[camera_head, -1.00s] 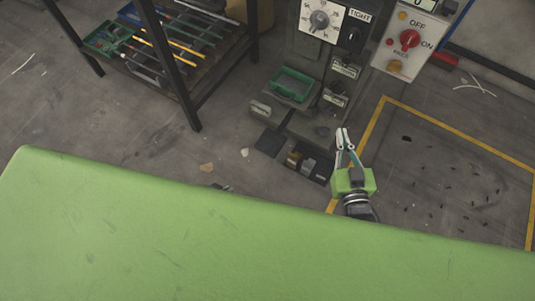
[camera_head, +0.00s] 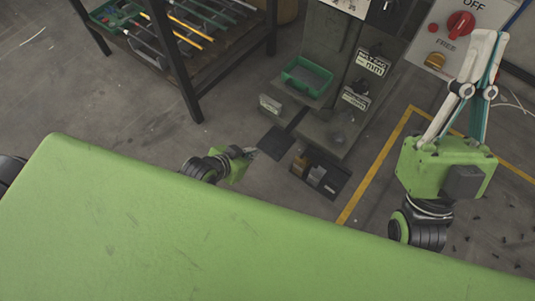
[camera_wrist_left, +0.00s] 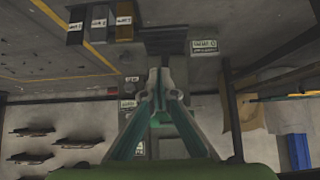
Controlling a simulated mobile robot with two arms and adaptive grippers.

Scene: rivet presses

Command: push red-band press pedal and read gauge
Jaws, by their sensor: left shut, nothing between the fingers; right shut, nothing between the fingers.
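A grey press (camera_head: 335,55) stands at the back centre in the head view. At its foot is a dark flat plate (camera_head: 275,142). Right of the plate is a dark tray with a tan block (camera_head: 299,165), a grey block (camera_head: 317,176) and a black block. The wrist view shows labelled tan (camera_wrist_left: 124,22), grey (camera_wrist_left: 97,24) and black blocks. I see no red band. A white dial panel (camera_head: 340,8) is cut off at the top. My left gripper (camera_head: 253,152) is low beside the plate, shut and empty; contact is unclear. My right gripper (camera_head: 490,36) is raised at right, shut and empty.
A green surface (camera_head: 200,240) fills the foreground. A dark-framed rack (camera_head: 190,75) with rods stands at left. A green bin (camera_head: 307,76) sits on the press. A control box with a red knob (camera_head: 460,25) is at upper right. Yellow lines (camera_head: 375,165) mark the floor.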

